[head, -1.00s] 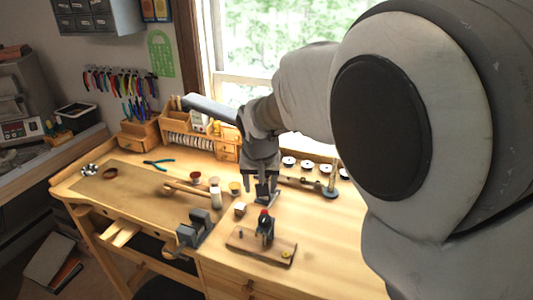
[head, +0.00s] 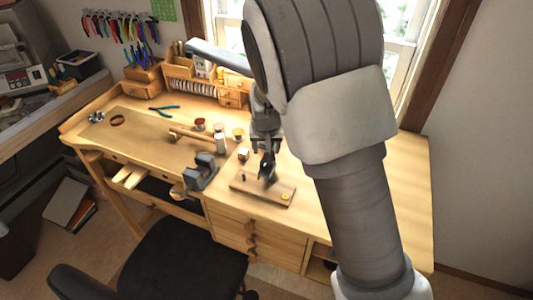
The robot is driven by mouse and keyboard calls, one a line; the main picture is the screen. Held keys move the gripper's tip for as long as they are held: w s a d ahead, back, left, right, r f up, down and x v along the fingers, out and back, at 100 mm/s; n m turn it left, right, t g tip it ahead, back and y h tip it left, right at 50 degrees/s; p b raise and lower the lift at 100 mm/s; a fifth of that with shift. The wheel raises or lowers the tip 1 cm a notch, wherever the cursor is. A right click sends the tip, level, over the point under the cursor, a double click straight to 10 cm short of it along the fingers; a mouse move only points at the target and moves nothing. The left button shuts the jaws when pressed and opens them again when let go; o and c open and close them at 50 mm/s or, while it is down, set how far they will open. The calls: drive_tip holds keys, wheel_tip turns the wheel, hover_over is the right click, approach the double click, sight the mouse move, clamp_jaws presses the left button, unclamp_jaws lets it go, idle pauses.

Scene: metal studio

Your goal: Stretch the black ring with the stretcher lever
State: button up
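The ring stretcher (head: 267,171) is a small dark upright tool. It stands on a wooden board (head: 250,190) at the front middle of the workbench. My gripper (head: 267,150) is pointing down right at the top of the stretcher and overlaps it in this view. I cannot tell whether it touches the lever, and its fingers are too small and dark to read. The lever is not clearly distinguishable. No ring is discernible on the stretcher.
A grey vise (head: 202,172) is at the bench's front edge, left of the board. A hammer (head: 195,137), small jars (head: 219,141) and a small cube (head: 243,154) lie behind. A black chair (head: 190,262) stands in front.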

drive_tip(key=x, duration=0.6)
drive_tip(key=shift+w+f, duration=0.1)
drive_tip(key=shift+f, duration=0.3)
clamp_jaws()
idle(1.1)
